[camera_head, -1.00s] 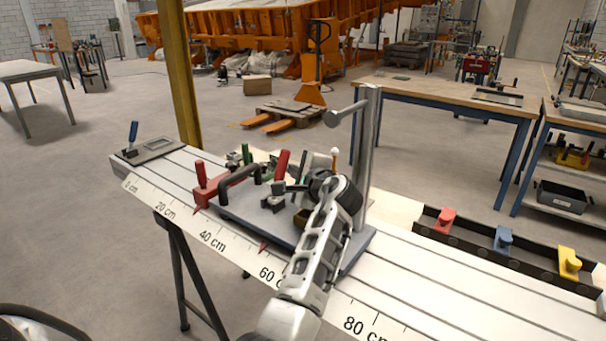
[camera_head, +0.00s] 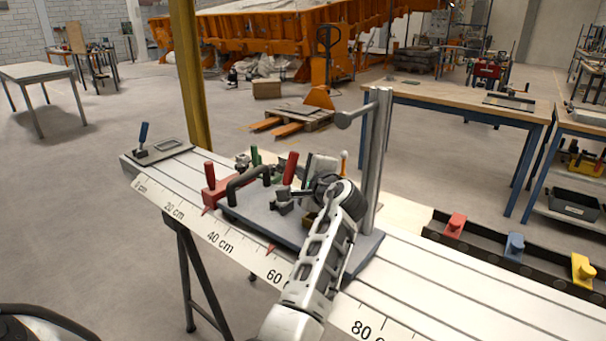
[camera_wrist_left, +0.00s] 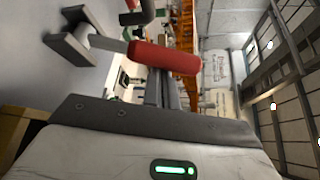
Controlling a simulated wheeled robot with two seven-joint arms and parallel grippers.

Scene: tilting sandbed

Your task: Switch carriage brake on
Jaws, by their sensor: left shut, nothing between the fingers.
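The carriage (camera_head: 240,206) is a grey plate on the white rail, with a black handle (camera_head: 243,182) on its left part. A red block with an upright red handle (camera_head: 210,172) sits at its left end. A second red-handled lever (camera_head: 291,165) stands upright near the middle. In the left wrist view a red handle (camera_wrist_left: 165,57) lies close in front of the gripper. My left gripper (camera_head: 283,200) is shut and empty beside the middle red lever; contact cannot be told. My wrist hides part of the carriage. My right gripper is not in view.
A grey post (camera_head: 376,160) with a side knob rises from the carriage's right part. A green handle (camera_head: 254,156) stands behind the black handle. A black tray (camera_head: 484,248) with coloured knobs lies right.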

